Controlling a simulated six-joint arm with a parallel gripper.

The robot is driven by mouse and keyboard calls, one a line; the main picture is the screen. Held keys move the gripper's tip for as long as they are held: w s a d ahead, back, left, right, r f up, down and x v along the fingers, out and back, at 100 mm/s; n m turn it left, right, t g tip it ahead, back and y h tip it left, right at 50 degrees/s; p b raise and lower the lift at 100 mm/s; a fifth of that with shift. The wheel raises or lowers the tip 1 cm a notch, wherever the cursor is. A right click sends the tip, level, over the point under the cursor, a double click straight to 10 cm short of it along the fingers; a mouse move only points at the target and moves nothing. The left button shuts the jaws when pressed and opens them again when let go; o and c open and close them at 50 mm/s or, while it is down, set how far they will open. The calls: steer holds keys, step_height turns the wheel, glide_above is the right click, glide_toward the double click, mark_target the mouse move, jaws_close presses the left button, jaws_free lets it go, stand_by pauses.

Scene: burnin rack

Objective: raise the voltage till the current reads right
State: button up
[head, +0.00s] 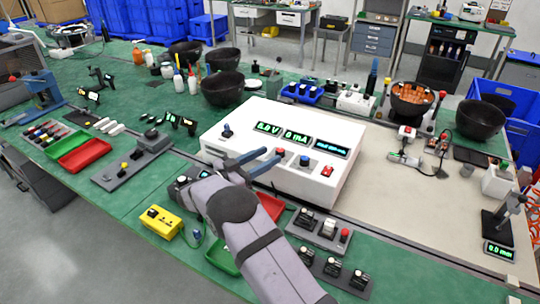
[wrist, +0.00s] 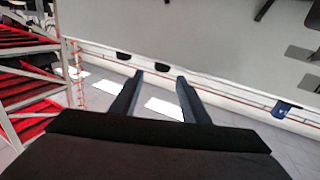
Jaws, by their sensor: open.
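A white power supply box (head: 230,140) stands on the bench. Its sloped face has a green voltage display (head: 268,128) that seems to read 0.0 V, and a current display (head: 296,136) that seems to read 0 mA. A third display (head: 332,148) shows small blue text I cannot read. A blue knob (head: 227,131) is at the left, a dark blue knob (head: 305,160) right of centre, and a red button (head: 327,171) at the right. My gripper (head: 270,158) is open and empty, over the box's front part. Its fingers also show in the wrist view (wrist: 160,76), with nothing between them.
A yellow box (head: 161,221) and small dark switch units (head: 318,228) lie along the front of the green bench. Black bowls (head: 223,88) stand behind the supply. The wrist view faces the room, with red shelving (wrist: 30,85) at left.

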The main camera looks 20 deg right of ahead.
mark_target(278, 153)
steer(key=s+d+r+n+p, duration=0.2)
steer(key=d+r, duration=0.2)
steer(key=r, duration=0.1)
steer(key=a+f+n+t+y, duration=0.1)
steer(key=t, duration=0.1)
steer(key=a+f+n+t+y, duration=0.1)
steer(key=f+t, duration=0.1)
steer(key=f+t+y, duration=0.2)
steer(key=shift+s+a+f+n, duration=0.2)
steer(key=shift+a+f+n, duration=0.05)
steer(key=shift+a+n, duration=0.15)
steer(key=shift+f+m, duration=0.15)
steer(key=shift+m, duration=0.45)
steer(key=shift+w, duration=0.1)
steer(key=shift+p+x, duration=0.85)
steer(key=shift+x, duration=2.75)
